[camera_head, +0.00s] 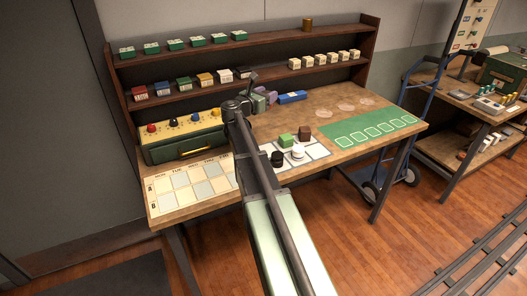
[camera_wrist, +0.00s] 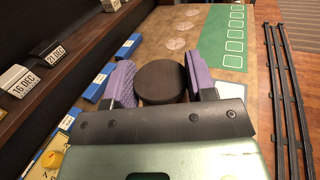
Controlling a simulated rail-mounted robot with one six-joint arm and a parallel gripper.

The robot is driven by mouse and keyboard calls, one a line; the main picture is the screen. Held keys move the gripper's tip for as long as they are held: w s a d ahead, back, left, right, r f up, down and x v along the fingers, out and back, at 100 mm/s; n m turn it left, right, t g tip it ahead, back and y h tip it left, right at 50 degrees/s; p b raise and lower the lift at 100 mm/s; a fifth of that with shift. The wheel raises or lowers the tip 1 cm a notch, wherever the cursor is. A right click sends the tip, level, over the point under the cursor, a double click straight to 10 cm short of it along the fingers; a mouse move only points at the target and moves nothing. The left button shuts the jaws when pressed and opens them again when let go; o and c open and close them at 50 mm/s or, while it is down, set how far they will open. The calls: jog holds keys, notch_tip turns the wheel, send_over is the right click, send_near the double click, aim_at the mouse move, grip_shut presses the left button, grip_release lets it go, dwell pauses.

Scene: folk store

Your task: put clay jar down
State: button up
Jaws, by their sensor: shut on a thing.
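My gripper (camera_wrist: 162,82) is shut on a round, dark brown thing, which I take to be the clay jar (camera_wrist: 163,82). The jar sits between two purple finger pads in the wrist view, seen from above. Its lower part is hidden, so I cannot tell if it touches the table. In the head view my gripper (camera_head: 264,97) is over the back middle of the wooden table (camera_head: 330,97), in front of the shelf. The jar cannot be made out there. Several pale round marks (camera_head: 345,107) are on the table to the right of my gripper.
A brown cylinder (camera_head: 307,23) stands on the top shelf. A blue box (camera_head: 292,97) lies close beside my gripper. A green mat (camera_head: 370,126) with outlined cells is at the right. A grid with small blocks (camera_head: 287,140) is in front, a green console (camera_head: 184,135) at left. The round marks are bare.

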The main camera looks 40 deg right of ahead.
notch_tip(320, 180, down, 20)
jog(key=b, duration=2)
jog(key=shift+f, duration=0.25)
jog(key=shift+r+p, duration=0.3)
jog(key=shift+f, duration=0.2)
jog(key=o, duration=0.9)
jog(key=shift+o, duration=0.2)
jog(key=shift+r, duration=0.25)
jog(key=a, duration=0.4)
jog(key=s+a, duration=0.1)
jog(key=a, duration=0.2)
jog(key=s+a, duration=0.1)
jog(key=a, duration=0.3)
jog(key=shift+s+a, duration=0.1)
jog(key=shift+a, duration=0.25)
